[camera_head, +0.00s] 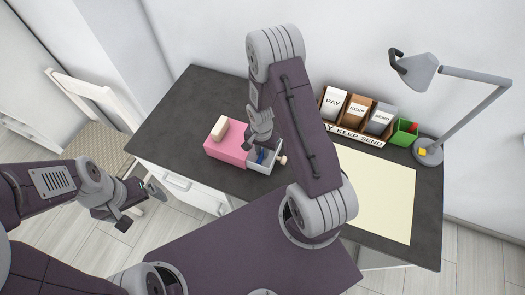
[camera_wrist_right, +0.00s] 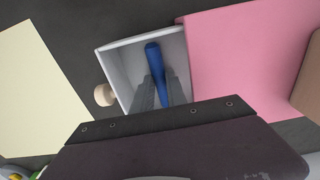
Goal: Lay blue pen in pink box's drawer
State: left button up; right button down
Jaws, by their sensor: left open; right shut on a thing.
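The pink box (camera_head: 226,146) stands on the dark desk, and its pale drawer (camera_head: 265,169) is pulled open on the right side. The pink box (camera_wrist_right: 235,60) and the drawer (camera_wrist_right: 117,61) also show in the right wrist view. My right gripper (camera_wrist_right: 161,88) is shut on the blue pen (camera_wrist_right: 153,54), inside the drawer's outline seen from above. Whether the pen touches the drawer floor I cannot tell. In the head view the pen (camera_head: 261,156) is partly hidden by the fingers. My left gripper (camera_head: 136,206) is open and empty, left of the desk over the floor.
A cream block (camera_head: 219,128) lies on the pink box. A cream sheet (camera_head: 380,190) covers the desk's right part. A chair (camera_head: 92,100) stands at left.

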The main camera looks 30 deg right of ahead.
aim_at(262, 154)
jog(key=shift+f, duration=0.1)
jog(key=c, duration=1.6)
grip_release()
notch_tip(262, 154, up, 12)
jog(key=s+a+r+n, duration=0.1)
jog(key=s+r+n, duration=0.1)
jog(key=n, duration=0.1)
jog(key=s+a+r+n, duration=0.2)
jog(key=s+n, duration=0.1)
jog(key=s+a+r+n+t+p, duration=0.1)
jog(key=s+r+n, duration=0.1)
jog(key=s+n, duration=0.1)
jog(key=shift+s+a+r+n, duration=0.1)
jog(key=shift+a+r+n, duration=0.25)
jog(key=shift+r+n, duration=0.05)
